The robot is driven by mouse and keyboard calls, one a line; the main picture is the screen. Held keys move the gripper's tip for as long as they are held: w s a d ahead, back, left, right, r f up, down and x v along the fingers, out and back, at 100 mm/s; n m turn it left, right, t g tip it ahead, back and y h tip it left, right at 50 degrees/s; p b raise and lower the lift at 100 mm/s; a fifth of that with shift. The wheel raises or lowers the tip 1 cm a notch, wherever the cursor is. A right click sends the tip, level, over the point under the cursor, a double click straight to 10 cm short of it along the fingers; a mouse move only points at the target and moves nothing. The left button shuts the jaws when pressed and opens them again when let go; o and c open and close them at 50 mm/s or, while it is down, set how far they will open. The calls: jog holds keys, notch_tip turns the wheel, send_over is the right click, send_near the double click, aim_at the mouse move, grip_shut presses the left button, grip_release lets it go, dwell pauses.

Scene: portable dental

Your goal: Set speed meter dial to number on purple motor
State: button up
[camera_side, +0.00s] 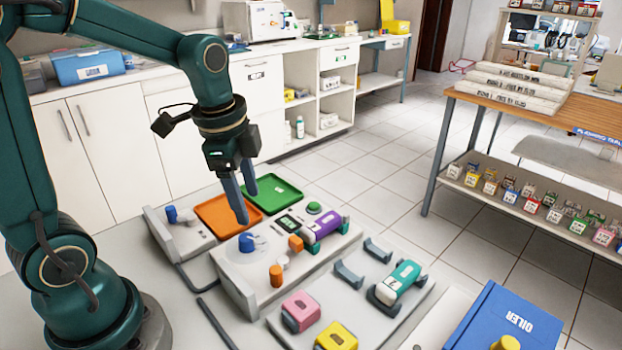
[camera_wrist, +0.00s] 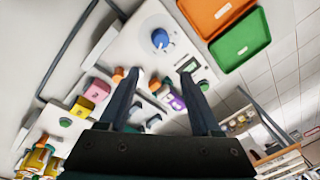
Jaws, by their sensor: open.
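The blue speed dial (camera_side: 248,242) sits on a pale disc on top of the white control unit (camera_side: 237,290); it also shows in the wrist view (camera_wrist: 160,38), beyond my fingertips. A small dark display (camera_side: 289,223) is beside it. The purple motor (camera_side: 323,229) lies on the unit's right part and shows in the wrist view (camera_wrist: 175,101) near my right finger. Its number is too small to read. My gripper (camera_side: 248,206) is open and empty, pointing down above the dial, apart from it. In the wrist view my fingers (camera_wrist: 158,77) are spread.
A second blue knob (camera_side: 172,214) is on a box at left. Orange (camera_side: 219,214) and green (camera_side: 275,190) trays lie behind. An orange post (camera_side: 276,275) stands at the unit's front. A teal motor (camera_side: 403,279), pink block (camera_side: 301,309) and yellow block (camera_side: 337,337) are at right.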

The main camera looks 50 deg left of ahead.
aim_at(246, 237)
jog(key=shift+g, duration=0.8)
jog(key=f, duration=0.1)
jog(key=a+f, duration=0.2)
jog(key=f, duration=0.1)
jog(key=shift+w, duration=0.15)
jog(key=shift+a+f+n, duration=0.1)
jog(key=shift+f+n, duration=0.15)
jog(key=shift+n, duration=0.05)
jog(key=shift+f, duration=2.45)
grip_shut()
